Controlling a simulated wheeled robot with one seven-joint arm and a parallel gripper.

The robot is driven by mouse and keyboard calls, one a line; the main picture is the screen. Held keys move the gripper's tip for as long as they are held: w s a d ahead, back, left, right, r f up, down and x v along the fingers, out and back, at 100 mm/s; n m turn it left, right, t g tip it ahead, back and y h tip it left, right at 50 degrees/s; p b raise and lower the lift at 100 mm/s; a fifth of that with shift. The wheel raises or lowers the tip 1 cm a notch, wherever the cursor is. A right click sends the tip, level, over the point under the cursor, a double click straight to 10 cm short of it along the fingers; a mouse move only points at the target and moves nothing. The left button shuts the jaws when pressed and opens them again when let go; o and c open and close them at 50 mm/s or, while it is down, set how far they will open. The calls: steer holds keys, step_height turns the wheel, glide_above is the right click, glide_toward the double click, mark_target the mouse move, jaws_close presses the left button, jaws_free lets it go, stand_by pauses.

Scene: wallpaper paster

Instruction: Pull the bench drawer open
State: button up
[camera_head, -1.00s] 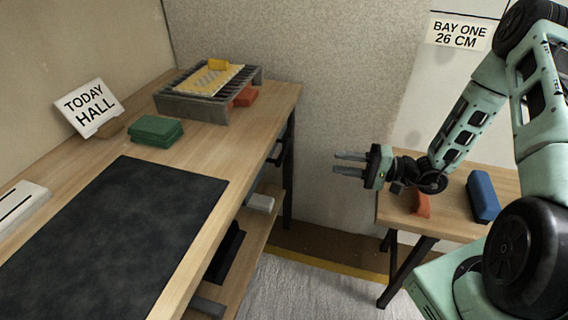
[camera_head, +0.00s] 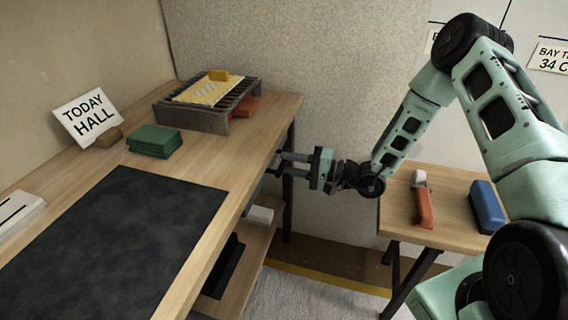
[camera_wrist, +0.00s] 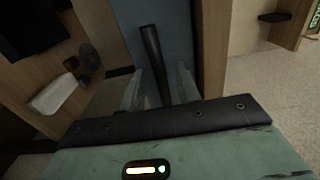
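The bench (camera_head: 215,178) stands at the left, and its drawer sits under the top at the far right end. In the wrist view the blue-grey drawer front (camera_wrist: 178,35) faces me, with a dark bar handle (camera_wrist: 153,55) on it. My gripper (camera_head: 282,163) is at the bench's right edge, level with the drawer. In the wrist view my gripper (camera_wrist: 159,88) is open, with one finger on each side of the handle and a visible gap to each. The drawer looks closed; in the head view its handle is mostly hidden by my gripper.
A bench leg (camera_head: 289,195) stands close by my gripper. A lower shelf (camera_head: 252,240) holds a white object (camera_head: 260,215). A side table (camera_head: 455,225) with a scraper-like tool (camera_head: 424,205) and a blue block (camera_head: 487,205) stands at the right. Floor between them is clear.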

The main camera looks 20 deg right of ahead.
steer(key=shift+x, duration=1.05)
jaws_close()
steer(key=p+v, duration=0.1)
steer(key=v, duration=2.2)
steer(key=shift+p, duration=0.35)
steer(key=shift+d, duration=0.1)
jaws_free()
steer(key=shift+r, duration=0.1)
